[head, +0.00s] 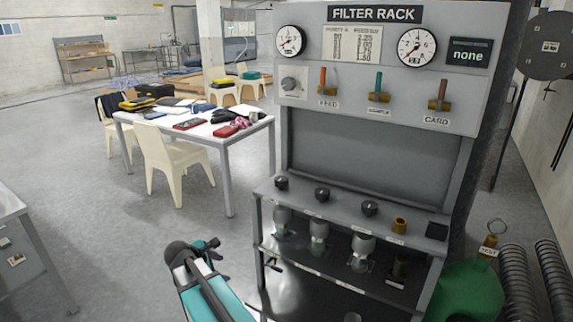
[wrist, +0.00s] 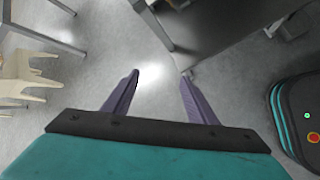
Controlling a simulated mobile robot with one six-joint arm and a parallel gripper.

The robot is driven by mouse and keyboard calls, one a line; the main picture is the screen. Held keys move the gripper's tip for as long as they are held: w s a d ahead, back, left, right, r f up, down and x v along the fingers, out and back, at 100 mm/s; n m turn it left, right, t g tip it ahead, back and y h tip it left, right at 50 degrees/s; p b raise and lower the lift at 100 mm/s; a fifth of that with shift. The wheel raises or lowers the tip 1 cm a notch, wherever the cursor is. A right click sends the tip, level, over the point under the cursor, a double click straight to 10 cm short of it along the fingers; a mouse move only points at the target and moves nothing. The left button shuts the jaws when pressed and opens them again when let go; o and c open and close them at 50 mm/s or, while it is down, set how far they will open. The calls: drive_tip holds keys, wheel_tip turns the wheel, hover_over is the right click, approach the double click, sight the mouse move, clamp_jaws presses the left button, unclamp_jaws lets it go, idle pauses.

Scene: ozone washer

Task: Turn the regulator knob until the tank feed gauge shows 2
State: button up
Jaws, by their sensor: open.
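The filter rack (head: 375,155) stands at the centre right in the head view. The regulator knob (head: 290,84), grey and round on a pale plate, is at its upper left. A round white gauge (head: 290,41) is above the knob, and a second gauge (head: 417,48) is further right. Their labels and exact readings are too small to tell. My gripper (wrist: 160,75) is open in the wrist view, its two purple fingers apart with bare floor between them. In the head view my arm is low, in front of the rack and well below the knob. Nothing touches the knob.
Levers labelled feed (head: 323,82), sample (head: 377,88) and card (head: 441,96) stick out right of the knob. A lower shelf (head: 340,222) juts forward below. A cluttered white table (head: 225,128) and chairs stand left. A green tank (head: 466,292) is at right. Floor between is clear.

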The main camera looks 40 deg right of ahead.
drive_tip(key=w+d+r+n+t+h, duration=0.15)
drive_tip(key=d+r, duration=0.25)
drive_tip(key=r, duration=0.6)
drive_tip(key=w+d+r+n+h+b, duration=0.15)
drive_tip(key=d+r, duration=0.25)
drive_tip(key=r, duration=0.6)
drive_tip(key=w+d+r+n+t+h+p, duration=0.15)
drive_tip(key=d+r, duration=0.25)
drive_tip(key=r, duration=0.6)
drive_tip(key=s+d+r+n+h+b, duration=0.1)
drive_tip(key=s+d+r+h, duration=0.1)
drive_tip(key=r, duration=0.5)
drive_tip(key=s+d+r+n+h+b, duration=0.1)
drive_tip(key=s+r, duration=0.1)
drive_tip(key=r, duration=0.5)
drive_tip(key=n+g+h, duration=0.1)
drive_tip(key=h, duration=0.2)
approach(286, 84)
drive_tip(key=v, duration=0.5)
drive_tip(key=shift+d+r, duration=0.2)
drive_tip(key=shift+d, duration=0.05)
drive_tip(key=p+x, duration=0.2)
drive_tip(key=x, duration=1.2)
drive_tip(key=shift+f+p, duration=0.2)
drive_tip(key=shift+p, duration=0.15)
drive_tip(key=shift+a, duration=0.1)
drive_tip(key=c, duration=1.1)
